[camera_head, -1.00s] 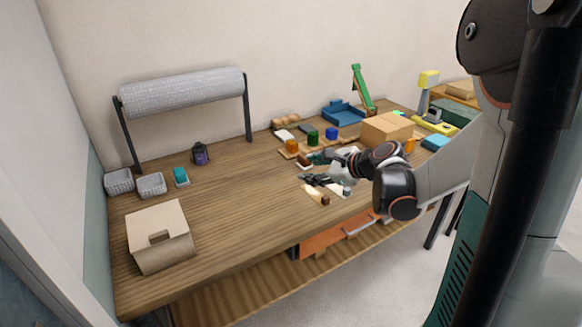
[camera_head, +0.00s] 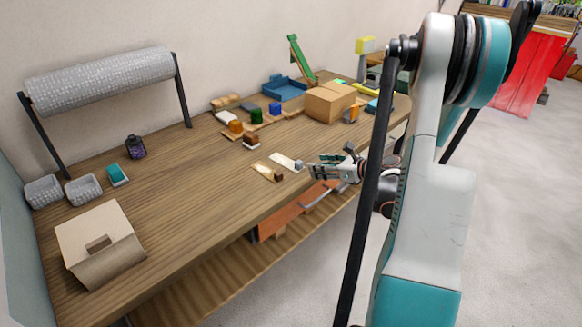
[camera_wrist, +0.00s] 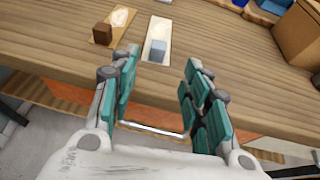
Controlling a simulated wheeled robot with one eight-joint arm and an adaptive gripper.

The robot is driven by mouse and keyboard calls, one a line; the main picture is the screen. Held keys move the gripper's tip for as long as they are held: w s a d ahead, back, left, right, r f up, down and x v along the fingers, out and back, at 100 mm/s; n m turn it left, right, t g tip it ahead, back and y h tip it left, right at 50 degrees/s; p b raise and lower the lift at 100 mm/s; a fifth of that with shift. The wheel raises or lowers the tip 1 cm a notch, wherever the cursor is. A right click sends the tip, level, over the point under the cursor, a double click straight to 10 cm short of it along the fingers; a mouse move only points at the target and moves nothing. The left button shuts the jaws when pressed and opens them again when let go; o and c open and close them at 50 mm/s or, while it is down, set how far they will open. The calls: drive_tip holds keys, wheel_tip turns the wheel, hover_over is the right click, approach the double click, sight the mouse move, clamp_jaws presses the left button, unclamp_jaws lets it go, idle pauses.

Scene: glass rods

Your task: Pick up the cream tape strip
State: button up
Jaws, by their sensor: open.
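Two short strips lie side by side near the table's front edge. One is pale cream-white (camera_head: 284,160), with a grey block (camera_head: 299,165) at its near end. The other is tan (camera_head: 260,169) with a lighter cream patch and a brown block (camera_head: 279,177) at its near end. I cannot tell for sure which is the cream tape strip. My gripper (camera_head: 311,168) is open and empty, just off the near end of the pale strip. In the wrist view, the pale strip (camera_wrist: 158,28) lies ahead between my fingers (camera_wrist: 162,66), with the tan strip (camera_wrist: 98,42) left of it.
An orange drawer (camera_head: 288,216) with a handle sits under the front edge. A cardboard box (camera_head: 328,102) and several coloured blocks stand behind. A tan box (camera_head: 98,240) and two grey baskets are at the left.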

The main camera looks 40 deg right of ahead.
sight(301, 163)
drive_tip(key=x, duration=0.3)
drive_tip(key=shift+b, duration=0.3)
drive_tip(key=shift+r+b+x, duration=0.2)
drive_tip(key=shift+b+x, duration=1.05)
drive_tip(key=shift+x, duration=1.45)
drive_tip(key=shift+a, duration=0.1)
drive_tip(key=shift+c, duration=0.3)
drive_tip(key=c, duration=0.8)
